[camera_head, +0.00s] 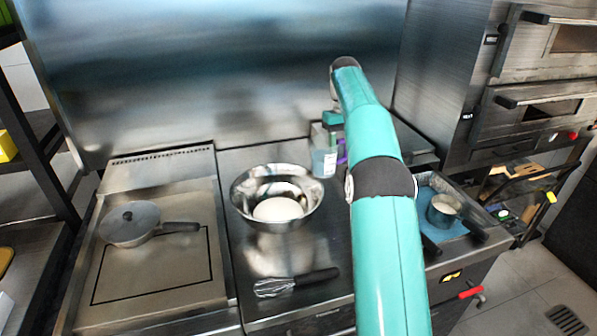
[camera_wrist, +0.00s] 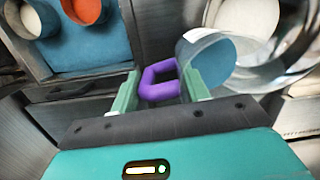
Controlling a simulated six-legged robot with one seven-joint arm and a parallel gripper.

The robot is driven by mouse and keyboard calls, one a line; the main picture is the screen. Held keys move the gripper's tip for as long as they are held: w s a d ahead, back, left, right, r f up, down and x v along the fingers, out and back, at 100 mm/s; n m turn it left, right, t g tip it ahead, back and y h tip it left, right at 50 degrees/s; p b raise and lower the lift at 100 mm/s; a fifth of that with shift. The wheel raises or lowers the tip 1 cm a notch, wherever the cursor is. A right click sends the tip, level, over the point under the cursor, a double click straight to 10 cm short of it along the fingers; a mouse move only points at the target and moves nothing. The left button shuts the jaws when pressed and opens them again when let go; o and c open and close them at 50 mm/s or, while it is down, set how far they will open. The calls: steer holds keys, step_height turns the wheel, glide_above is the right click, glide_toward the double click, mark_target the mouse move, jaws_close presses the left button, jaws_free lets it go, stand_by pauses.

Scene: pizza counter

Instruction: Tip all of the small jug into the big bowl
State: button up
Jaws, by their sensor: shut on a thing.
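The small jug (camera_head: 325,162) is bluish and see-through, with a white label and a purple handle. It is just behind and right of the big bowl (camera_head: 241,190) in the head view and looks upright. My gripper (camera_wrist: 161,88) is shut on the purple handle, with one finger on each side. In the wrist view the jug (camera_wrist: 208,62) is right of the fingers, partly overlapping the bowl (camera_wrist: 268,78). The shiny metal bowl holds a white mass. I cannot tell whether the jug touches the counter.
A whisk (camera_head: 295,282) with a black handle lies in front of the bowl. A lidded pan (camera_head: 130,224) stands on the hob plate at left. A blue-lined tray (camera_head: 432,192) with a metal cup (camera_head: 443,210) is at right. Bare counter lies between bowl and whisk.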

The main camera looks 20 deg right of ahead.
mark_target(314, 148)
steer(key=shift+s+r, duration=0.1)
steer(key=shift+r, duration=0.1)
steer(key=shift+s+a+r+m+t+h, duration=0.15)
steer(key=shift+a+r+h, duration=0.45)
steer(key=shift+a+h, duration=0.65)
steer(key=shift+s+a+r+m+t+h, duration=0.1)
steer(key=shift+a+r+h, duration=0.5)
steer(key=shift+a+h, duration=0.55)
steer(key=shift+s+a+r+m+t+h, duration=0.15)
steer(key=shift+a+r+h, duration=0.45)
steer(key=shift+a+h, duration=0.65)
steer(key=shift+a+r+h, duration=0.55)
steer(key=shift+r+h, duration=0.1)
steer(key=shift+h, duration=0.4)
steer(key=shift+a+h, duration=0.25)
steer(key=shift+h, duration=0.25)
steer(key=shift+s+a+f+h, duration=0.1)
steer(key=shift+a+h, duration=0.05)
steer(key=shift+h, duration=0.15)
steer(key=shift+a+h, duration=0.25)
steer(key=shift+h, duration=0.15)
steer(key=shift+s+a+f+h, duration=0.1)
steer(key=shift+a+f+h, duration=0.1)
steer(key=shift+a+h, duration=0.35)
steer(key=shift+a+f+h, duration=0.2)
steer(key=shift+a+h, duration=0.1)
steer(key=shift+h, duration=0.35)
